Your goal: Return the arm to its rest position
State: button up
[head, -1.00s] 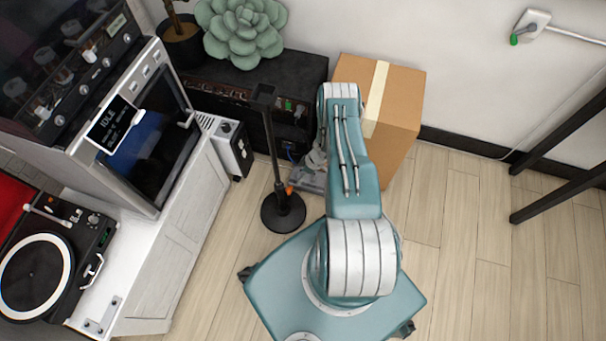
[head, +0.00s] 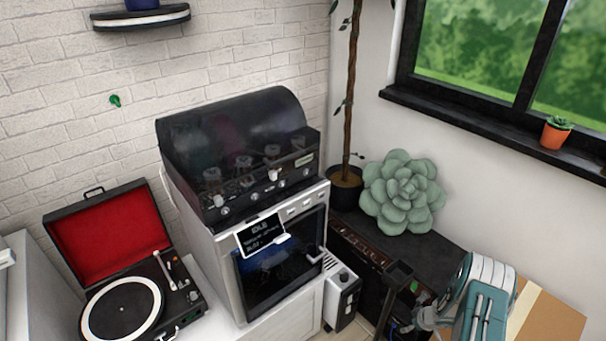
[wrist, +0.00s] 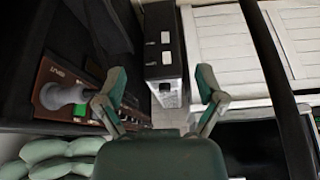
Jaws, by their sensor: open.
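My arm (head: 485,305) is folded at the lower right of the head view, beside the cardboard box (head: 545,318). The fingers cannot be made out clearly there. In the wrist view my gripper (wrist: 161,76) shows from behind, with its two green-tipped fingers spread wide apart. Nothing is held between them. Beyond the gap a small black-and-white unit (wrist: 165,55) stands lower down; it also shows in the head view (head: 343,298).
A black amplifier cabinet (wrist: 72,88) is left of the fingers, and a white cabinet (wrist: 225,45) is right. A dark pole (wrist: 268,60) crosses the right side. The green succulent (head: 403,192) rests on the amplifier. An oven (head: 280,265) and record player (head: 125,305) stand left.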

jog(key=w+d+r+m+t+h, duration=0.15)
jog(key=w+r, duration=0.25)
jog(key=r, duration=0.7)
jog(key=w+d+r+t+h, duration=0.1)
jog(key=w+r+h, duration=0.3)
jog(key=r, duration=0.7)
jog(key=s+a+r+m+h, duration=0.1)
jog(key=a+r, duration=0.1)
jog(key=r, duration=0.9)
jog(key=s+a+r+m+h, duration=0.1)
jog(key=a+r+m, duration=0.15)
jog(key=r, duration=0.85)
jog(key=s+a+r+m, duration=0.1)
jog(key=s+a+r, duration=0.8)
jog(key=s+r, duration=0.35)
jog(key=s+a+y, duration=0.2)
jog(key=s+a, duration=0.4)
jog(key=s, duration=0.4)
jog(key=s+a+r+y, duration=0.1)
jog(key=s+a+y, duration=0.2)
jog(key=s, duration=0.7)
jog(key=a, duration=0.2)
jog(key=shift+a+r+g, duration=0.15)
jog(key=shift+a+g, duration=0.2)
jog(key=shift+a, duration=0.05)
jog(key=shift+c, duration=0.3)
